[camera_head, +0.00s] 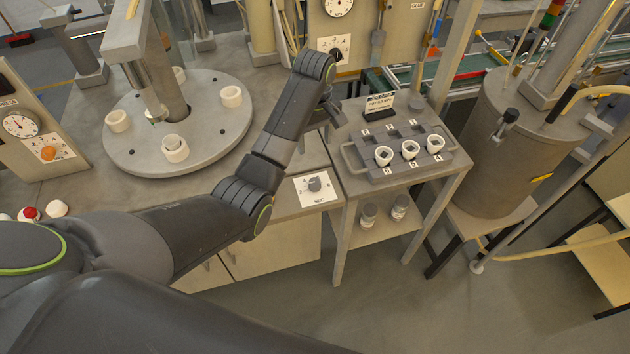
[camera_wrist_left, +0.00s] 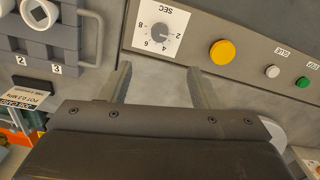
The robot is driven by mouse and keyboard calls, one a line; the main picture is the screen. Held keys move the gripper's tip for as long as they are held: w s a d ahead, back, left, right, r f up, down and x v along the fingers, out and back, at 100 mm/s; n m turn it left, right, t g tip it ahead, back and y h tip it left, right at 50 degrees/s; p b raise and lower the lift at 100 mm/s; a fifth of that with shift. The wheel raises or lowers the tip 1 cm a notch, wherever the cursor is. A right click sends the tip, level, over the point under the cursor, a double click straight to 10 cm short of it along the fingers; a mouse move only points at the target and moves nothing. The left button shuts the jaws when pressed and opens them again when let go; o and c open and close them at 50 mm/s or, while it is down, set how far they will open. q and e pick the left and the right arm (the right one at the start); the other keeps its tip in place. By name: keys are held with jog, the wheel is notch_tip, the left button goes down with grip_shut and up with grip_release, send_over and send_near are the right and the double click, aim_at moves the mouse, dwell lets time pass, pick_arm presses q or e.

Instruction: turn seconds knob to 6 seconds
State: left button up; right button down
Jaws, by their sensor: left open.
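The seconds knob (camera_head: 314,184) is a small grey dial on a white plate marked SEC, on the front of the bench. In the left wrist view the knob (camera_wrist_left: 160,33) has the digits 2, 4, 6 and 8 around it; its pointer is too small to read surely. My left gripper (camera_wrist_left: 160,84) is open and empty, its two fingers pointing toward the panel with the knob beyond the fingertips, not touching. In the head view my left gripper (camera_head: 334,112) is partly hidden behind its wrist, above and beyond the knob. My right gripper is not in view.
A yellow button (camera_wrist_left: 222,52) and a green button (camera_wrist_left: 302,82) sit on the same panel. A tray with white rings (camera_head: 352,158) stands on a side table to the right. A round turntable (camera_head: 215,145) is at left, and a grey tank (camera_head: 490,165) at far right.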

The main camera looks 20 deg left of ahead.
pick_arm(q)
jog(key=b, duration=0.3)
send_near(315, 182)
notch_tip(315, 182, down, 7)
jog(key=shift+f+p, duration=0.2)
jog(key=shift+p, duration=0.6)
jog(key=shift+f, duration=0.65)
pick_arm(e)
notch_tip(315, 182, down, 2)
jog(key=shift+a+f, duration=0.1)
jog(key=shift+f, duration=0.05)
pick_arm(q)
jog(key=shift+c, duration=0.4)
jog(key=c, duration=0.9)
jog(key=shift+r, duration=0.1)
